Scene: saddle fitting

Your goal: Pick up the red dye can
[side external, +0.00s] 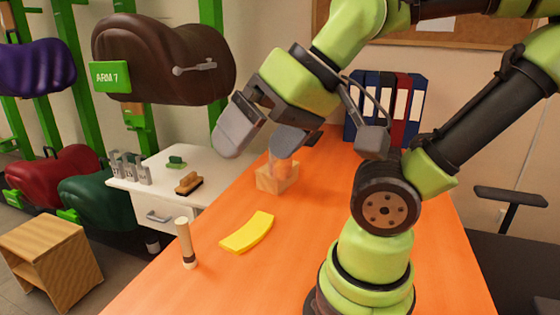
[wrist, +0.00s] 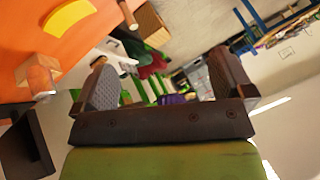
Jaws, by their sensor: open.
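I cannot make out a red dye can in either view. Several small grey cylinders (side external: 130,168), too small to read, stand on the left edge of the white side table. My gripper (side external: 264,140) is open and empty above the orange bench, tilted, with its fingers toward the left. In the wrist view my gripper (wrist: 166,84) has its two fingers wide apart with nothing between them. A pale wooden block (side external: 277,178) stands on the bench below my gripper, and a finger partly hides what is at its top.
On the orange bench (side external: 330,190) lie a yellow curved piece (side external: 248,232) and an upright pale cylinder (side external: 186,243). Binders (side external: 385,105) stand at the back. A brown brush (side external: 188,183) and green item (side external: 176,162) lie on the white table (side external: 150,175). Saddles (side external: 160,60) hang on green racks.

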